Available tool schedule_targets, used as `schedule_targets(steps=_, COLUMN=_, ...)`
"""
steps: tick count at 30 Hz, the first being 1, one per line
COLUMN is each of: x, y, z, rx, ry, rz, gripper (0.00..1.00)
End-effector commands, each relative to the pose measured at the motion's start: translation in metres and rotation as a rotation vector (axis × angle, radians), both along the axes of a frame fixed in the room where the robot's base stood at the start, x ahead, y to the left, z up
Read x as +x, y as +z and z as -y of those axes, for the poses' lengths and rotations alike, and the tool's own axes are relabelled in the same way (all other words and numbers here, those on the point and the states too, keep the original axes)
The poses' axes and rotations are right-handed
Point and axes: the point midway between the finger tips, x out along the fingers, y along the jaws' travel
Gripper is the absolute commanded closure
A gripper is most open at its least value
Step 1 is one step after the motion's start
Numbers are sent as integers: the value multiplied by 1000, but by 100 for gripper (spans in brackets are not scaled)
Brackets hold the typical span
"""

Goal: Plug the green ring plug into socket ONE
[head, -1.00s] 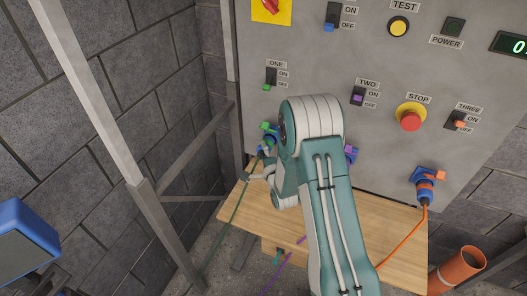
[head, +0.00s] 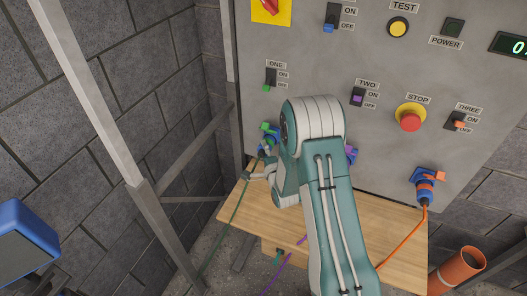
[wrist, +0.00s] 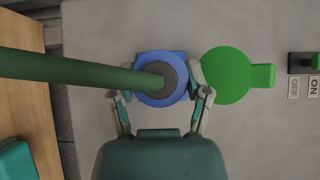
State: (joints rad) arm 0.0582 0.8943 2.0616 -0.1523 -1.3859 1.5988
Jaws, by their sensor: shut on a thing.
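The green ring plug (wrist: 160,82) shows in the wrist view as a blue round body with a dark grey cable end. Its green cable (wrist: 80,70) runs off to the left. My gripper (wrist: 158,92) is shut on it, one finger on each side. Socket ONE (wrist: 150,54) shows as a blue edge directly behind the plug, with its green lid (wrist: 228,75) swung open at the right. The plug hides the socket's mouth, so I cannot tell how deep it sits. In the head view my gripper (head: 262,164) is at the socket, below switch ONE (head: 270,79), partly hidden by my arm.
Socket TWO (head: 351,155) with a purple lid is partly behind my arm. An orange plug (head: 425,190) is in socket THREE at the right. The red STOP button (head: 411,121) stands out from the panel. A wooden shelf (head: 390,240) lies below; a metal post (head: 90,90) stands left.

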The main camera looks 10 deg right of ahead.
Motion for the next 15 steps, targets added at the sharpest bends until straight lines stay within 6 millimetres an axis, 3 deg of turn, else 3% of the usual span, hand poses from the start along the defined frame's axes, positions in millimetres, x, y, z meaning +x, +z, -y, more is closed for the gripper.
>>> schedule_targets(steps=5, x=3, y=0, z=2, rx=0, ry=0, rz=1, gripper=91)
schedule_targets(steps=6, x=3, y=0, z=2, rx=0, ry=0, rz=1, gripper=33)
schedule_targets(steps=8, x=3, y=0, z=2, rx=0, ry=0, rz=0, gripper=6)
schedule_targets(steps=9, x=3, y=0, z=2, rx=0, ry=0, rz=0, gripper=0)
schedule_targets(steps=15, x=3, y=0, z=2, rx=0, ry=0, rz=0, gripper=0)
